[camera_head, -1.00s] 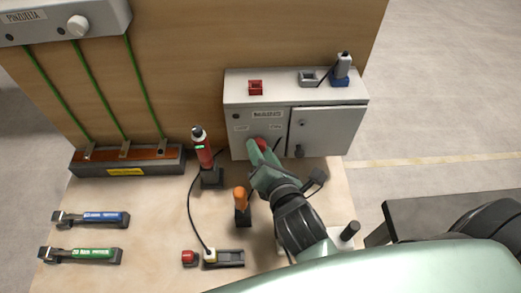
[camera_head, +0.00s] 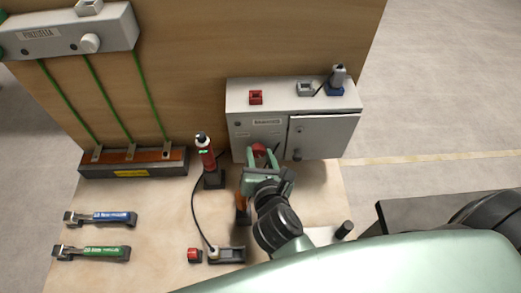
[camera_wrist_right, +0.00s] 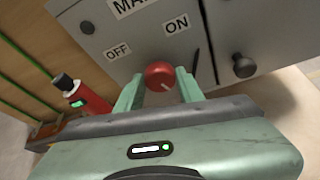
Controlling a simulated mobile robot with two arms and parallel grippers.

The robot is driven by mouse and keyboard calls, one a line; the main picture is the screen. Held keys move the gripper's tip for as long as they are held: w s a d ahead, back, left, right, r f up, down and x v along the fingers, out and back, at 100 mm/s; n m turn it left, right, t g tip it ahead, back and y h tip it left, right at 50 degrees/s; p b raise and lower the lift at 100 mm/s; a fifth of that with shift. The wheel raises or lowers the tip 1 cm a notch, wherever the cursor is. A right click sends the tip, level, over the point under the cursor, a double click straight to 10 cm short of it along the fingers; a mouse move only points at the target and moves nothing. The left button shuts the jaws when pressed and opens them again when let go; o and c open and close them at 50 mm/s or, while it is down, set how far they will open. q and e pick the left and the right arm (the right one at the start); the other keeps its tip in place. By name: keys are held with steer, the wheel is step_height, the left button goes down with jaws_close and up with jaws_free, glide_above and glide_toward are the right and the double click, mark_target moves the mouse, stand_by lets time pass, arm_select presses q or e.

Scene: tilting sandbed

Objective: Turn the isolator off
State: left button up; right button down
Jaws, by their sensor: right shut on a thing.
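The isolator is a red round knob (camera_wrist_right: 159,74) on the front of a grey cabinet (camera_head: 259,130). In the wrist view an OFF label (camera_wrist_right: 117,51) is at the knob's upper left and an ON label (camera_wrist_right: 176,25) at its upper right. A small pale mark shows on the knob's lower face. The knob also shows in the head view (camera_head: 259,149), partly covered by my right gripper (camera_head: 262,156). The right gripper's green fingers (camera_wrist_right: 158,88) are on either side of the knob, shut on it. My left gripper is not in view.
An orange-handled tool (camera_head: 240,202) stands close to my right arm. A red device (camera_head: 206,156) with a green display stands left of it. Blue (camera_head: 108,217) and green (camera_head: 100,252) wrenches lie at the left. A black cable crosses the bench.

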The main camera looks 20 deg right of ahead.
steer(key=shift+a+n+g+h+p, duration=0.15)
steer(key=shift+n+g+h+p, duration=0.15)
steer(key=shift+n+h+p, duration=0.55)
steer(key=shift+f+n, duration=0.1)
steer(key=shift+n, duration=0.15)
steer(key=c, duration=0.9)
jaws_free()
steer(key=shift+w+y, duration=0.1)
steer(key=shift+y, duration=0.15)
steer(key=v, duration=0.8)
steer(key=shift+p, duration=0.35)
steer(key=shift+w+f, duration=0.1)
